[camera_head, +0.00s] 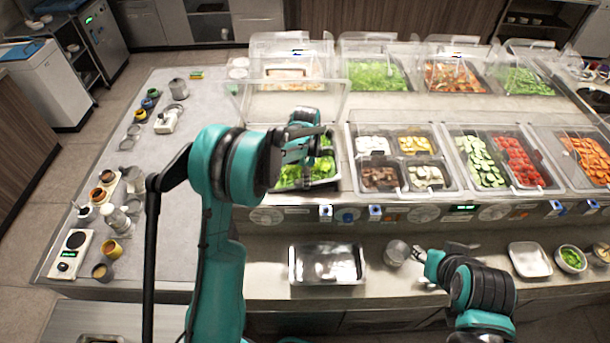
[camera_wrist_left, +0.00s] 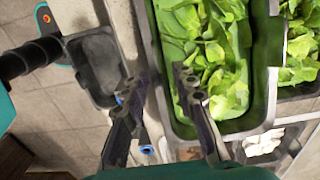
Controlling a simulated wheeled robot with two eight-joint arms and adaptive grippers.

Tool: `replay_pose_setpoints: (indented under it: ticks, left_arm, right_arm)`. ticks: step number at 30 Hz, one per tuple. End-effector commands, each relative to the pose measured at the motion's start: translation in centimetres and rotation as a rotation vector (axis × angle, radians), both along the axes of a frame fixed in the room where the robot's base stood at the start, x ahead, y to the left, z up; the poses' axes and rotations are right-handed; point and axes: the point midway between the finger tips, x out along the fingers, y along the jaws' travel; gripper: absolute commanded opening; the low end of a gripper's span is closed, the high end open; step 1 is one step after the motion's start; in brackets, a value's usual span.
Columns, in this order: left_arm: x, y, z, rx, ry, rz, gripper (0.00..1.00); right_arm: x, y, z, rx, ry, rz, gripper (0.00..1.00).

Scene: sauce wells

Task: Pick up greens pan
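The greens pan (camera_head: 322,184) sits in the front-left well of the counter, filled with green leaves, under a raised clear lid. It also shows in the left wrist view (camera_wrist_left: 263,60), with leaves up to near the rim. My left gripper (camera_head: 308,150) is over the pan, and its arm hides part of it. In the left wrist view the left gripper (camera_wrist_left: 158,88) has its two fingers apart with nothing between them. One finger is over the leaves, the other outside the pan's left wall. My right gripper (camera_head: 432,268) is low at the right; its fingers are unclear.
An empty metal tray (camera_head: 327,264) lies on the front ledge, with a metal cup (camera_head: 397,252) to its right. A white tray (camera_head: 530,260) and a bowl of greens (camera_head: 571,258) are farther right. Clear lids (camera_head: 290,100) stand over the wells. The left grey counter is clear in its middle.

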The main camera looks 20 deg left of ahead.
Motion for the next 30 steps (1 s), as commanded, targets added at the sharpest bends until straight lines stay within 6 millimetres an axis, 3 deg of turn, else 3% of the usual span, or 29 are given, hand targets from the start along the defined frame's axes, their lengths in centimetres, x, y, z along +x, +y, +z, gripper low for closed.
replay_pose_setpoints:
  ticks: [1, 3, 4, 17, 20, 30]
  left_arm:
    - [0.0, 0.0, 0.0, 0.000, 0.000, 0.000, 0.20]
    - [0.0, 0.0, 0.0, 0.000, 0.000, 0.000, 0.01]
    - [0.0, 0.0, 0.0, 0.000, 0.000, 0.000, 0.00]
    - [0.0, 0.0, 0.4, 0.000, -0.001, 0.000, 0.00]
    - [0.0, 0.0, 1.6, 0.000, -0.001, 0.000, 0.00]
    - [0.0, 0.0, 8.2, 0.000, 0.000, 0.000, 0.00]
  right_arm:
    - [0.0, 0.0, 0.0, 0.000, 0.000, 0.000, 0.40]
    - [0.0, 0.0, 0.0, 0.000, 0.000, 0.000, 0.40]
    - [0.0, 0.0, 0.0, 0.000, 0.000, 0.000, 0.40]
    - [0.0, 0.0, 0.0, 0.000, 0.000, 0.000, 0.40]
    - [0.0, 0.0, 0.0, 0.000, 0.000, 0.000, 0.40]
    - [0.0, 0.0, 0.0, 0.000, 0.000, 0.000, 0.40]
